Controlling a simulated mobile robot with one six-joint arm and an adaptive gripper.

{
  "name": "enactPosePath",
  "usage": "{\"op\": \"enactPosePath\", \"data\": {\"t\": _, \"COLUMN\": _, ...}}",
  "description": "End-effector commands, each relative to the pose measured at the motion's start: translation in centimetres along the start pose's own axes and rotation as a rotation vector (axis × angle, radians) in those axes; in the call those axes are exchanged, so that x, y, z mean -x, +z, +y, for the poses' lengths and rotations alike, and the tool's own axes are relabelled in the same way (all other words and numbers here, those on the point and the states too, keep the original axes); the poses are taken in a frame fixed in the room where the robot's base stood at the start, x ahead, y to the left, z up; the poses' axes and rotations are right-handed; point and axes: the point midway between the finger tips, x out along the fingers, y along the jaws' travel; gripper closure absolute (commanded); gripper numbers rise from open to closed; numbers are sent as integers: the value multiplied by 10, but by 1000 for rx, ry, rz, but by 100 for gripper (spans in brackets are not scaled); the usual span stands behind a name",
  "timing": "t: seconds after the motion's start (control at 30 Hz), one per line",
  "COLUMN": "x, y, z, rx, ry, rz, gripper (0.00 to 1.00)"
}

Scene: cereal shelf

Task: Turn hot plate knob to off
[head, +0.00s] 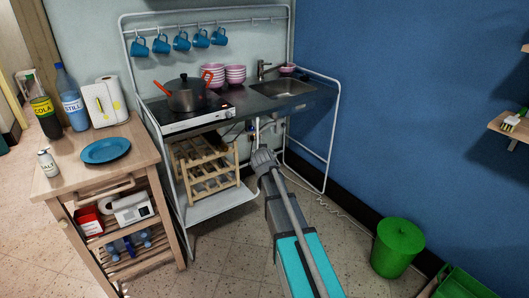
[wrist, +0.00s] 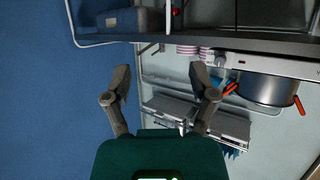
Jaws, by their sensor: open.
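The hot plate (head: 194,119) is a white-fronted unit on the dark counter, with a grey pot (head: 187,95) on top. In the wrist view, which looks upside down, the hot plate's white front (wrist: 272,65) is at the upper right, beside the pot (wrist: 268,88). My gripper (head: 264,160) is in front of the counter, right of the hot plate and apart from it. In the wrist view my gripper (wrist: 160,85) is open and empty.
The sink (head: 283,88) and pink bowls (head: 235,75) are right of the hot plate. Blue mugs (head: 181,41) hang above. A wooden rack (head: 206,171) stands below. A wooden cart (head: 72,181) is at the left, a green bin (head: 398,246) at the right.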

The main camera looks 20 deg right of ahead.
Motion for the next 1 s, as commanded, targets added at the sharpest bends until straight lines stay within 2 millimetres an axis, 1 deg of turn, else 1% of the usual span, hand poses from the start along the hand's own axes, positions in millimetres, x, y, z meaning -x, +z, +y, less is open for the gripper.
{"op": "enactPosePath", "data": {"t": 0.03, "x": 9, "y": 0, "z": 1, "rx": 1, "ry": 5, "rz": -23, "gripper": 25}}
{"op": "enactPosePath", "data": {"t": 0.23, "x": 23, "y": 9, "z": 3, "rx": 7, "ry": 19, "rz": -95, "gripper": 25}}
{"op": "enactPosePath", "data": {"t": 0.4, "x": 27, "y": 13, "z": 4, "rx": 10, "ry": 23, "rz": -121, "gripper": 25}}
{"op": "enactPosePath", "data": {"t": 0.8, "x": 27, "y": 14, "z": 4, "rx": 10, "ry": 24, "rz": -126, "gripper": 25}}
{"op": "enactPosePath", "data": {"t": 0.93, "x": 34, "y": 22, "z": 5, "rx": 12, "ry": 28, "rz": -153, "gripper": 25}}
{"op": "enactPosePath", "data": {"t": 1.0, "x": 40, "y": 30, "z": 5, "rx": 15, "ry": 31, "rz": -185, "gripper": 25}}
